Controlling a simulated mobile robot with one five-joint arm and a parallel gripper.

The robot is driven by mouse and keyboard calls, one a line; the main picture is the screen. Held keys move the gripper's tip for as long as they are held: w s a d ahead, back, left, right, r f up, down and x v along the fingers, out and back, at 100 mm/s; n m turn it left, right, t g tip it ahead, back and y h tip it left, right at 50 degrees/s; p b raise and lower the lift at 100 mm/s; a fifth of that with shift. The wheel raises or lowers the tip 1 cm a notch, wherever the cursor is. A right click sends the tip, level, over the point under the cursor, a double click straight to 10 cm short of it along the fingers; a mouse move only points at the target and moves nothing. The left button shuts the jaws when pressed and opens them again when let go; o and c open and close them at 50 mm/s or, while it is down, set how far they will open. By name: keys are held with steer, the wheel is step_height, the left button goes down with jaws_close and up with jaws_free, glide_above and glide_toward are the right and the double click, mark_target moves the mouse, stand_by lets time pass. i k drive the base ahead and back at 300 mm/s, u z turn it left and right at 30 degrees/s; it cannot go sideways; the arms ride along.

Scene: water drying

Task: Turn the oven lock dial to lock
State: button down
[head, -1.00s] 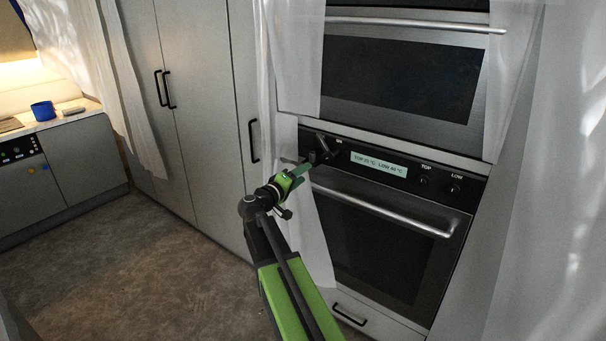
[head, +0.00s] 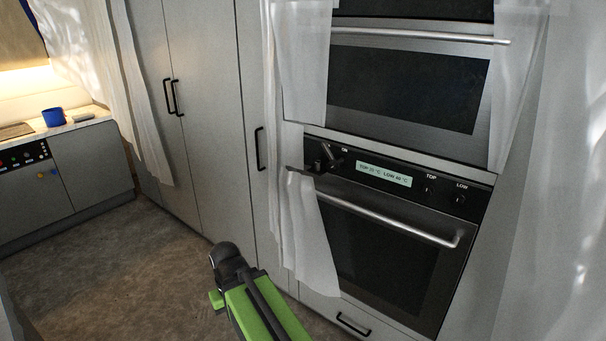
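The lower oven's black control panel (head: 405,181) is in the right half of the head view. At its left end is a dark dial with a slanted bar handle (head: 329,157), beside a small "ON" label. A dark flat bar (head: 303,169) juts out to the left just below it. I cannot read a lock mark or tell the dial's exact setting. My arm is at the bottom centre, well below and apart from the panel. My gripper's fingers do not show; only arm links and a small green part are visible.
White curtains hang beside the ovens, one (head: 308,228) partly covering the lower oven's left edge. The lower oven door has a long silver handle (head: 385,215). Tall grey cupboards (head: 210,120) stand to the left. The floor (head: 130,265) in front is clear.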

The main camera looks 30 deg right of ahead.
mark_target(332, 165)
steer(key=u, duration=0.3)
steer(key=i, duration=0.55)
steer(key=u, duration=0.85)
